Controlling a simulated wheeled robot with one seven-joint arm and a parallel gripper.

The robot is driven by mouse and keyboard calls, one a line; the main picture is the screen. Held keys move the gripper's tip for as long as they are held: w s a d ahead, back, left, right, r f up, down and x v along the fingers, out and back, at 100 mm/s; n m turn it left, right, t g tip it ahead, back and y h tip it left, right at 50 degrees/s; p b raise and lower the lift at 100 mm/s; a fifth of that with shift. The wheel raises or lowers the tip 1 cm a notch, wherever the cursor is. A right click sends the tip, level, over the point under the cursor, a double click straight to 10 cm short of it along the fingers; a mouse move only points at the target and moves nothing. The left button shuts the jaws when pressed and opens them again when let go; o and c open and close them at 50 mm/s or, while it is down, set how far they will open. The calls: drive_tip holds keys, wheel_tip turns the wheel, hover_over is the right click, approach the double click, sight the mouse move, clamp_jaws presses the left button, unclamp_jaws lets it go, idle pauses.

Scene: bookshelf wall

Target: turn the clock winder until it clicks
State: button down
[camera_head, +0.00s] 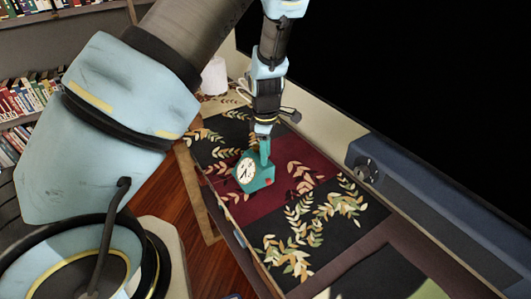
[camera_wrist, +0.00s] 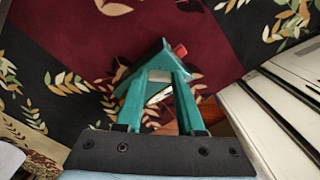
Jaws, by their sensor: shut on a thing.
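The clock (camera_head: 254,172) is a small teal, house-shaped block with a white round dial and dark hands. It stands on the patterned cloth, its dial facing the lower left in the head view. A small red knob, which looks like the winder (camera_head: 268,182), sticks out of its side. My gripper (camera_head: 265,151) reaches down to the clock's top from above. In the wrist view, its two teal fingers (camera_wrist: 161,76) are shut on the clock (camera_wrist: 162,59), and the red winder (camera_wrist: 180,50) shows beyond the right fingertip. The exact contact is partly hidden by the fingers.
The patterned cloth (camera_head: 295,215) has black and dark red panels with leaf prints and lies on a long, low surface. A white cylinder (camera_head: 215,76) stands at the far end. Bookshelves (camera_head: 30,98) are at the left. A raised ledge (camera_head: 420,190) runs along the right.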

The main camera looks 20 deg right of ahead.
drive_tip(key=m, duration=0.4)
drive_tip(key=shift+b, duration=0.4)
drive_tip(key=m, duration=0.3)
drive_tip(key=shift+m+b, duration=0.35)
drive_tip(key=shift+m, duration=0.05)
drive_tip(key=m, duration=0.3)
drive_tip(key=shift+m+b, duration=0.3)
drive_tip(key=shift+b, duration=0.1)
drive_tip(key=m, duration=0.3)
drive_tip(key=shift+m+b, duration=0.3)
drive_tip(key=shift+b, duration=0.1)
drive_tip(key=m, duration=0.3)
drive_tip(key=shift+m, duration=0.3)
drive_tip(key=m, duration=0.3)
drive_tip(key=shift+m+b, duration=0.35)
drive_tip(key=shift+m, duration=0.05)
drive_tip(key=m, duration=0.3)
drive_tip(key=shift+m+p, duration=0.55)
drive_tip(key=shift+m, duration=1.55)
